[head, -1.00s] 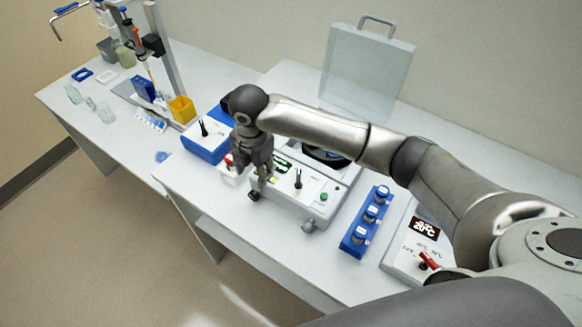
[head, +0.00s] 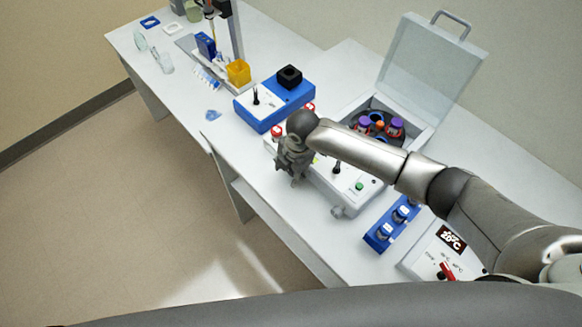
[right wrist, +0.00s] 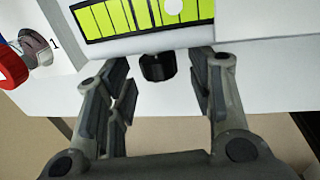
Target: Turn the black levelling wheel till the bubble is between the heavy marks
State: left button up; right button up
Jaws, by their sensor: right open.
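The black levelling wheel (right wrist: 157,67) sits under the front edge of the white instrument (head: 352,187). In the right wrist view it is between my right gripper's fingers (right wrist: 160,75), with gaps on both sides. The gripper is open. Above the wheel is the yellow-green level window (right wrist: 130,16) with dark marks. In the head view my right gripper (head: 293,178) is at the instrument's front-left end and hides the wheel. My left gripper is not in view.
A red knob (right wrist: 12,68) is left of the fingers. Behind the instrument, an open-lidded centrifuge (head: 385,122) holds capped tubes. A blue device (head: 262,119) stands to the left, a blue vial rack (head: 377,240) to the right. Floor lies open in front of the bench.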

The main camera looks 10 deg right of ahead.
jog(key=shift+f, duration=0.15)
jog(key=shift+c, duration=0.2)
jog(key=c, duration=1)
jog(key=shift+w+a+g, duration=0.1)
jog(key=shift+g, duration=0.2)
jog(key=shift+h, duration=0.4)
jog(key=shift+w+a+f+g+h+b, duration=0.15)
jog(key=shift+g+h+b, duration=0.25)
jog(key=shift+g+b, duration=0.3)
jog(key=g+h+b, duration=0.1)
jog(key=b, duration=0.1)
jog(key=g+h+b, duration=0.1)
jog(key=g+b, duration=0.1)
jog(key=b, duration=0.1)
jog(key=shift+w+a+f+b, duration=0.1)
jog(key=shift+w+f+b, duration=0.05)
jog(key=shift+b, duration=0.2)
jog(key=shift+r+g+h+b, duration=0.2)
jog(key=shift+g+h+b, duration=0.15)
jog(key=shift+b, duration=0.6)
jog(key=o, duration=1)
